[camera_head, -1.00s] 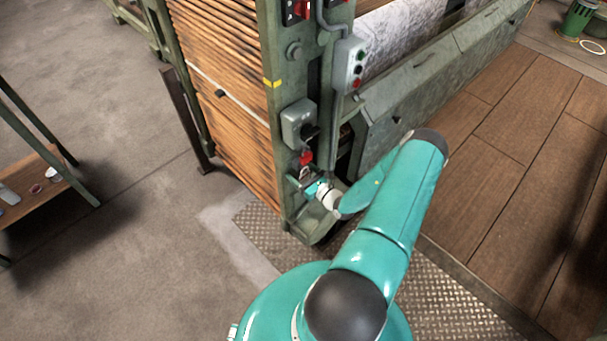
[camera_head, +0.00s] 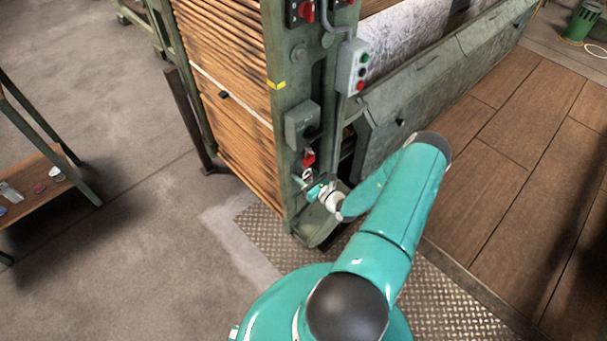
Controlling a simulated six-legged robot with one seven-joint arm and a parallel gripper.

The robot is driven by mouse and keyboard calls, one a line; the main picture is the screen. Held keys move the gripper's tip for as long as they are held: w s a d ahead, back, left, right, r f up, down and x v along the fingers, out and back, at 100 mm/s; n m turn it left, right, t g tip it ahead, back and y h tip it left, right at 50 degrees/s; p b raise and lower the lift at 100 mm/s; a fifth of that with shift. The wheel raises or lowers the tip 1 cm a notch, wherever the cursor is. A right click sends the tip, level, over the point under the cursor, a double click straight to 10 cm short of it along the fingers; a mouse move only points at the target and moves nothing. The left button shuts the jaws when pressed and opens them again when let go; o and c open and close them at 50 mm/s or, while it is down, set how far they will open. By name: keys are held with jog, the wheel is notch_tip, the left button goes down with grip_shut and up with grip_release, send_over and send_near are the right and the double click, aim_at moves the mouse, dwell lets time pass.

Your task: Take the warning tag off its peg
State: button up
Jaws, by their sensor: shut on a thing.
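My gripper (camera_head: 314,190) is at the lower part of the green machine post (camera_head: 283,130), just below a red switch handle (camera_head: 309,159). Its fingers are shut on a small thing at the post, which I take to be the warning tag. The tag is too small and too covered by the gripper to make out its face. A small pale ring-like piece (camera_head: 307,174) shows between the red handle and the gripper. The peg is not clear to see, nor whether the tag touches it.
A grey box (camera_head: 301,124) sits on the post above the red handle. A button box (camera_head: 352,67) hangs higher up. Stacked wooden slats (camera_head: 222,95) stand left of the post. A low wooden bench (camera_head: 30,185) is at far left. Open floor lies between.

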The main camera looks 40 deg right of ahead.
jog(key=shift+r, duration=0.4)
jog(key=shift+r, duration=0.25)
jog(key=s, duration=1)
jog(key=shift+d, duration=0.15)
dwell(1.5)
